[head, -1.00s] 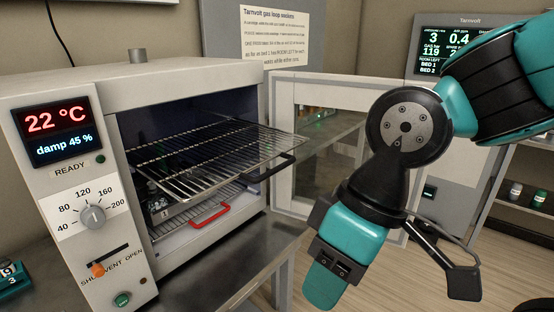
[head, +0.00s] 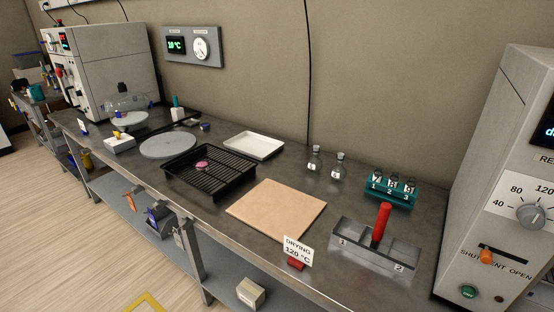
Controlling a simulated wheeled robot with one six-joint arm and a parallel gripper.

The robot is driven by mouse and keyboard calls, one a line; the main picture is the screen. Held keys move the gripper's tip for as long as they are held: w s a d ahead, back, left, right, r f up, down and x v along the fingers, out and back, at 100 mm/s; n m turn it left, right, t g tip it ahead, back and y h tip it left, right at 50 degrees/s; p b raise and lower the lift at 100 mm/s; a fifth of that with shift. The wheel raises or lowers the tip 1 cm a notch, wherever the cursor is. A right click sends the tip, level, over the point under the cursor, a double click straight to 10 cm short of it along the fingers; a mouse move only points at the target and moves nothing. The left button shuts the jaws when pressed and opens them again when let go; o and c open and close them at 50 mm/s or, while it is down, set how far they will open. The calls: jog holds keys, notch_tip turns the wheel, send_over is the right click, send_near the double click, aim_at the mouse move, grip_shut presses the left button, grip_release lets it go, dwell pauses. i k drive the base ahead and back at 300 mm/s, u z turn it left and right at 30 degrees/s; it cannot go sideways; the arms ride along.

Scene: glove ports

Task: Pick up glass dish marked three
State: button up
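A teal rack (head: 385,194) stands on the bench at the right, with small glass dishes or bottles in a row. Its places read 1, 2 and 3 from left to right. The rightmost glass dish (head: 409,184) sits at the place marked 3; its own mark is too small to read surely. My gripper is not in the current head view, so what it holds is not shown.
A dark tray (head: 347,238) marked 1 and 2 with a red handle (head: 381,225) stands before the rack. Two stoppered flasks (head: 314,160) stand left of it. A tan board (head: 276,208), black rack tray (head: 208,178) and white tray (head: 254,145) lie further left. The oven (head: 510,170) stands right.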

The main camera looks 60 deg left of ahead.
aim_at(201, 165)
jog(key=u, duration=2.95)
jog(key=i, duration=1.75)
jog(key=z, duration=0.25)
